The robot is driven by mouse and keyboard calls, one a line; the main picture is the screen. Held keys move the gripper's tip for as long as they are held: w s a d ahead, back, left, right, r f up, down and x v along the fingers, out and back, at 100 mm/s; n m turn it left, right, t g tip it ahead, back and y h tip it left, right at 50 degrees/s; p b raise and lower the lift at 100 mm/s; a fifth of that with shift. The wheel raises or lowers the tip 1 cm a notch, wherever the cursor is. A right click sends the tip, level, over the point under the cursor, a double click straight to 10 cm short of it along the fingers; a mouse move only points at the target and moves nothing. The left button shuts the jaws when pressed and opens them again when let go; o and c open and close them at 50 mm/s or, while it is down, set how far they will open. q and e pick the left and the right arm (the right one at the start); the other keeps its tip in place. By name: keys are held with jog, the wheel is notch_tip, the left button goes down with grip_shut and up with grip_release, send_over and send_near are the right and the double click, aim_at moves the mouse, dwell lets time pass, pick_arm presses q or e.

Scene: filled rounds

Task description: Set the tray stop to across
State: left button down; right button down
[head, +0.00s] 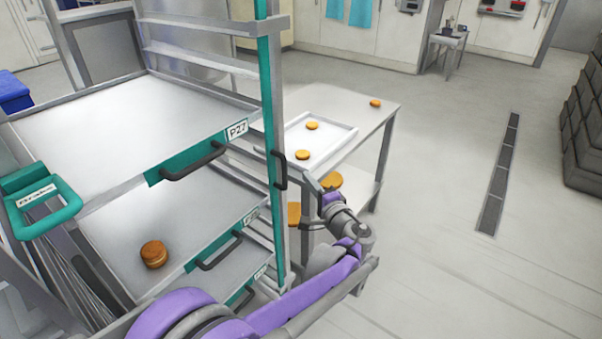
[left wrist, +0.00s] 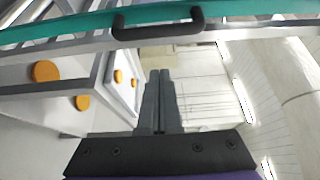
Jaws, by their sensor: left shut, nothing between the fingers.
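The rack's teal upright post (head: 269,110) carries a dark bracket (head: 280,170), which looks like the tray stop and lies along the post. In the left wrist view the same bracket (left wrist: 158,30) sits on the teal bar, beyond my fingertips. My left gripper (head: 309,180) is just right of the bracket, apart from it as far as I can see. Its fingers (left wrist: 160,73) are shut together and empty. The rack's upper tray (head: 120,120) has a dark handle and a P27 label. My right gripper is not in view.
A lower rack tray (head: 195,205) holds a brown round (head: 154,254). A teal brake handle (head: 45,200) sticks out at left. Behind my gripper, a side table (head: 350,100) holds a white tray (head: 335,134) with rounds. Dark crates (head: 585,130) stand far right. Floor at right is clear.

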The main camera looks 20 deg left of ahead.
pick_arm(q)
jog(key=v, duration=0.4)
jog(key=shift+s, duration=0.1)
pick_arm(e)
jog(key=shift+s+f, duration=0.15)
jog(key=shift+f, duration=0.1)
pick_arm(q)
jog(key=shift+a, duration=0.1)
jog(key=s+a+f+n+g+h, duration=0.2)
jog(key=s+a+f+g, duration=0.15)
jog(key=s, duration=0.35)
jog(key=s+a+f+n+g+h, duration=0.2)
jog(key=s+a+f, duration=0.1)
jog(key=s+a, duration=0.3)
jog(key=s+d+f+n+g+h, duration=0.1)
jog(key=s+d+f+n+h, duration=0.1)
jog(key=s, duration=0.7)
jog(key=s+d+f+n+g+h+p, duration=0.1)
jog(key=s+d+f+n+h, duration=0.2)
jog(key=s, duration=0.7)
notch_tip(320, 180, down, 3)
jog(key=d+h, duration=0.2)
jog(key=h, duration=0.1)
jog(key=shift+s, duration=0.2)
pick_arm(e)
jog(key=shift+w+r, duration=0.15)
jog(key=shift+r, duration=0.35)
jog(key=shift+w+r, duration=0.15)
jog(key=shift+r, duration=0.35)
